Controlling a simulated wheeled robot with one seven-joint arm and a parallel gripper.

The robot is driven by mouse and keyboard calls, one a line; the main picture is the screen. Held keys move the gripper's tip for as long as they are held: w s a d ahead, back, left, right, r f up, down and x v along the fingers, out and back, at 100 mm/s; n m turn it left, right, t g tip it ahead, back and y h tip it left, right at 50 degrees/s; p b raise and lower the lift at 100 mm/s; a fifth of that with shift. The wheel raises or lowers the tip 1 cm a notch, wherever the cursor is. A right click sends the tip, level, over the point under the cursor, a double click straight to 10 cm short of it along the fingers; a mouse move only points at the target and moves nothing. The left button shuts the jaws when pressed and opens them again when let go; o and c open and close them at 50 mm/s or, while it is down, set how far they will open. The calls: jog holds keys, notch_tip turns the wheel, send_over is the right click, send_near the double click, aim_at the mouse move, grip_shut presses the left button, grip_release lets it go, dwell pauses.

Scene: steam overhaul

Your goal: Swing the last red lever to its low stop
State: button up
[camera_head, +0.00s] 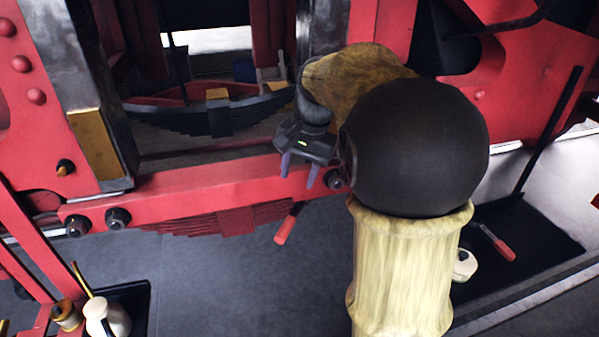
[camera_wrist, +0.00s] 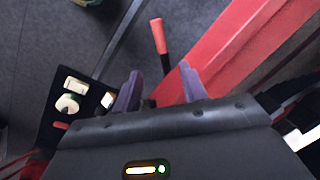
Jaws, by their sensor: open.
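A lever with a red grip (camera_head: 288,224) sticks out below the long red beam, tilted down and to the left in the head view. In the wrist view the red grip (camera_wrist: 158,36) lies beyond my fingertips, with a short black shaft between. My gripper (camera_head: 299,173) is open and empty in front of the beam, just above the lever. In the wrist view my gripper (camera_wrist: 160,78) has its fingers apart, with the black shaft showing between and beyond them. The lever's pivot end is hidden.
The red beam (camera_head: 200,195) carries dark bolts at its left end. A black mat (camera_head: 535,245) at right holds a red-handled tool (camera_head: 495,242) and a pale round object (camera_head: 465,264). An oil can (camera_head: 106,318) stands lower left. The grey floor (camera_head: 230,285) below is clear.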

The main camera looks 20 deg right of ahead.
jog(key=shift+s+a+f, duration=0.1)
jog(key=shift+s, duration=0.05)
jog(key=c, duration=0.4)
jog(key=s+a+f+n, duration=0.1)
jog(key=s+f, duration=0.1)
jog(key=f, duration=0.1)
jog(key=s+f+n, duration=0.1)
jog(key=f, duration=0.2)
jog(key=s+a+f+n+h, duration=0.1)
jog(key=s+f+n, duration=0.1)
jog(key=f, duration=0.1)
jog(key=shift+s+a+f+t, duration=0.25)
jog(key=shift+s+a+t, duration=0.05)
jog(key=shift+a, duration=0.05)
grip_shut()
jog(key=s+a+f+n, duration=0.2)
jog(key=s+f+n, duration=0.2)
jog(key=s+f, duration=0.3)
jog(key=shift+s+a+f+n+t+h, duration=0.2)
jog(key=shift+s+n+t+h, duration=0.1)
jog(key=shift+s, duration=0.15)
